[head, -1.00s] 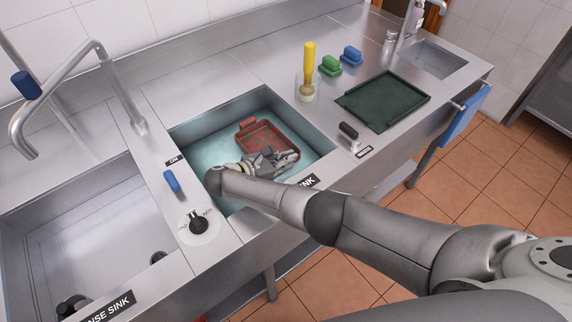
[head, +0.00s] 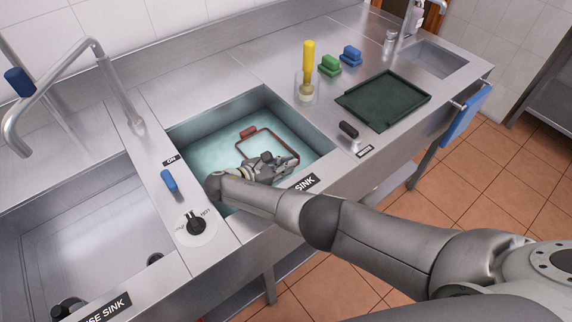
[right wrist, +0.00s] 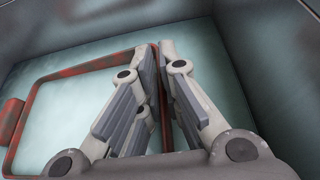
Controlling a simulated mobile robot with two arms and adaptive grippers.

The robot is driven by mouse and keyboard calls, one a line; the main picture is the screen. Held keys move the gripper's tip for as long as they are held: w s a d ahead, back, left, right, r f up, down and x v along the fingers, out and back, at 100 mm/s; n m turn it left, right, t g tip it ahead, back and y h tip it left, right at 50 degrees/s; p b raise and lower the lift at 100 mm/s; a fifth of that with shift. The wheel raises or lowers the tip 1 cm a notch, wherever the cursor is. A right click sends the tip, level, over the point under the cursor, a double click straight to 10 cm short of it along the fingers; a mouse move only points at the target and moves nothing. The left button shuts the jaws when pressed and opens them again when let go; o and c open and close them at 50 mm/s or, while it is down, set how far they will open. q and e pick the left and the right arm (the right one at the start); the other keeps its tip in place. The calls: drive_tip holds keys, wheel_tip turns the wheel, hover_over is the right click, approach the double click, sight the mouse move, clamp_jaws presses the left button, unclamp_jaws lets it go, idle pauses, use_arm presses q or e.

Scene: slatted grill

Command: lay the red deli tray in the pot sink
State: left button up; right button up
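The red deli tray (head: 243,149) is low in the pot sink (head: 190,131). Mostly its red rim and one end handle show, with teal water inside the rim. In the right wrist view the tray's rim (right wrist: 88,66) looks level, close to the sink floor. My right gripper (head: 287,162) reaches down into the sink at the tray's near right side. In the right wrist view my right gripper's fingers (right wrist: 155,52) stand either side of the rim and look closed on it. They hide part of that side. My left gripper is not in view.
A dark green tray (head: 383,101) lies on the counter to the right. A cup with a yellow-handled brush (head: 308,62), green (head: 330,66) and blue (head: 351,56) scrubbers stand behind. The rinse sink (head: 70,225) and tap (head: 120,85) are left. Sink walls closely surround my right gripper.

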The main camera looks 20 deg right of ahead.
drive_tip(key=o, duration=0.3)
drive_tip(key=shift+o, duration=0.2)
drive_tip(key=shift+f, duration=0.1)
drive_tip(key=shift+a, duration=0.1)
drive_tip(key=shift+r+p, duration=0.55)
drive_tip(key=shift+r, duration=0.1)
drive_tip(key=v, duration=0.7)
drive_tip(key=shift+a+b, duration=0.25)
drive_tip(key=shift+b, duration=0.05)
drive_tip(key=shift+s+r, duration=0.1)
drive_tip(key=shift+r, duration=0.05)
